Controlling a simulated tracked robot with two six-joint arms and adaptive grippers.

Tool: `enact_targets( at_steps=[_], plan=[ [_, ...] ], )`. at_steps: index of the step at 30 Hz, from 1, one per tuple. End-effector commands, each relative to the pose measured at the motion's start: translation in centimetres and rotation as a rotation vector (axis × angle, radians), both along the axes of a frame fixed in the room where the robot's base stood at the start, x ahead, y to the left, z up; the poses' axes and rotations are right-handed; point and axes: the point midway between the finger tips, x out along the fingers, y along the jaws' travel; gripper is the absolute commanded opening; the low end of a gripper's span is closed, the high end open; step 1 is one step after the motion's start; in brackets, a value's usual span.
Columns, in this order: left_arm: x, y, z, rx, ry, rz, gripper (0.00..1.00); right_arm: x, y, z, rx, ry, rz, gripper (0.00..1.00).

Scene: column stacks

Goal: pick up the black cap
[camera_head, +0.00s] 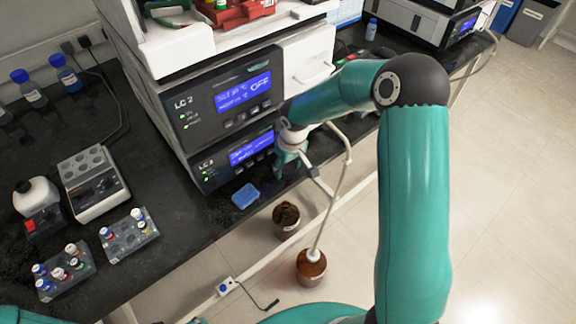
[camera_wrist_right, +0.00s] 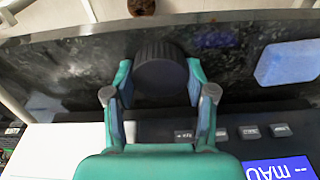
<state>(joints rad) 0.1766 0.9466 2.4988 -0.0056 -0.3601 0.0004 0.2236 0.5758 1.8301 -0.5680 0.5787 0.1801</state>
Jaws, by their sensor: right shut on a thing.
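The black cap (camera_wrist_right: 160,75) is round with a ribbed rim and shows between the fingers in the right wrist view. My right gripper (camera_wrist_right: 160,82) is shut on it, with one teal finger against each side. In the head view my right gripper (camera_head: 290,165) points down at the front of the LC 2 stack, above the bench edge. The cap cannot be made out there. My left gripper is not in view.
The LC 2 instrument stack (camera_head: 232,105) stands right behind the gripper. Vial racks (camera_head: 130,236) stand further left. Two brown bottles (camera_head: 311,267) stand on the floor below the bench edge.

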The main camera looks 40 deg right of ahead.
Motion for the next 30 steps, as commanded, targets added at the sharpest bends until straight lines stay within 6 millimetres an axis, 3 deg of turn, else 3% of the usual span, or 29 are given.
enact_targets(
  at_steps=[5,18,23,30],
  plan=[
    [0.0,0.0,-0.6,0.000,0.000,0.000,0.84,-0.4,0.0,0.7,0.000,-0.003,-0.001,0.39],
    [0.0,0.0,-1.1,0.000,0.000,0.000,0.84,-0.5,0.0,7.1,0.000,-0.003,-0.001,0.39],
    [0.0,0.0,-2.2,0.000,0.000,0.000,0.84,-4.2,-0.4,6.7,0.000,-0.001,-0.001,0.39],
    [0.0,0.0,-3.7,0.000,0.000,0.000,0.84,-11.3,-0.9,6.7,0.000,-0.002,-0.004,0.39]
  ],
)
